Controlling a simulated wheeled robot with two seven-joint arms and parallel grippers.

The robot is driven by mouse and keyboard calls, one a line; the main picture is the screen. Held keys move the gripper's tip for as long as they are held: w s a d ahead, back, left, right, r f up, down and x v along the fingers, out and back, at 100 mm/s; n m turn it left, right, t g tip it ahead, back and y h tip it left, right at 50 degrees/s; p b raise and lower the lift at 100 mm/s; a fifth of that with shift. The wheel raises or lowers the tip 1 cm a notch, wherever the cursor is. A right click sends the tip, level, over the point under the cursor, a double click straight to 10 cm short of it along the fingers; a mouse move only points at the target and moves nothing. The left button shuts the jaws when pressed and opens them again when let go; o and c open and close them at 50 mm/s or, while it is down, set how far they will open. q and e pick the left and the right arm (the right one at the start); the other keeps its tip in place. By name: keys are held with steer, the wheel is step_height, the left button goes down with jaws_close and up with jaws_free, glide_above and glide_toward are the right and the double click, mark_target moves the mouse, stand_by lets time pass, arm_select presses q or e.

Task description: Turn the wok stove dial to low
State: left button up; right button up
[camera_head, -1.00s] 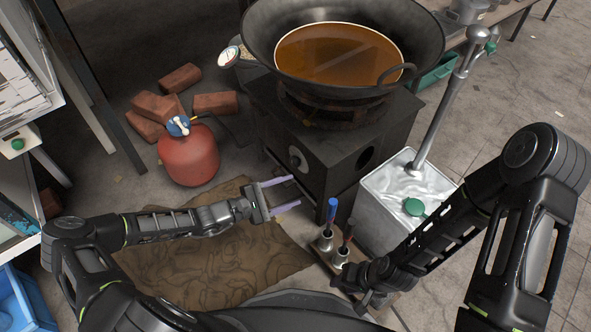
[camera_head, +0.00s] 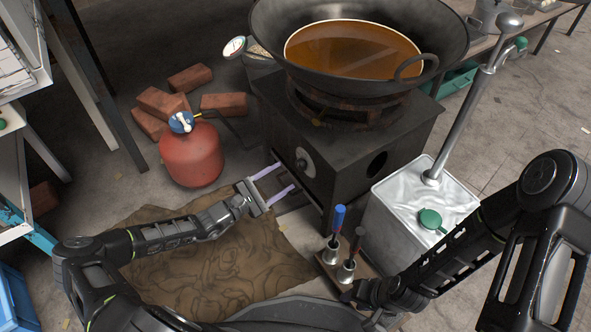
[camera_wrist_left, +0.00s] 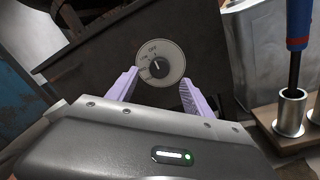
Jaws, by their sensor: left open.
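The wok stove (camera_head: 340,140) is a dark metal box with a large wok (camera_head: 360,35) of amber liquid on top. Its dial (camera_head: 302,163) is on the left front face. In the left wrist view the round grey dial (camera_wrist_left: 161,66) shows "OFF" and "LOW" lettering near its top and a dark pointer knob at its centre. My left gripper (camera_head: 279,181) is open and empty, a short way in front of the dial, with its pale purple fingers (camera_wrist_left: 155,88) on either side of it in the wrist view. My right gripper (camera_head: 375,292) is low by the wooden tool stand; its fingers are not clear.
A red gas cylinder (camera_head: 191,155) and loose bricks (camera_head: 224,104) are left of the stove. A wooden stand (camera_head: 335,262) holds blue- and dark-handled tools. A metal container (camera_head: 408,215) with a pump stands right. Brown cloth (camera_head: 210,265) covers the floor.

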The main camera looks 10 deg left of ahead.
mark_target(299, 167)
arm_select(q)
steer(key=b+x, duration=0.2)
steer(key=x, duration=0.3)
steer(key=shift+w+d+f, duration=0.1)
steer(key=shift+f, duration=0.1)
steer(key=shift+w+d+r, duration=0.15)
steer(key=shift+w+d, duration=0.15)
steer(key=shift+w, duration=0.1)
jaws_close()
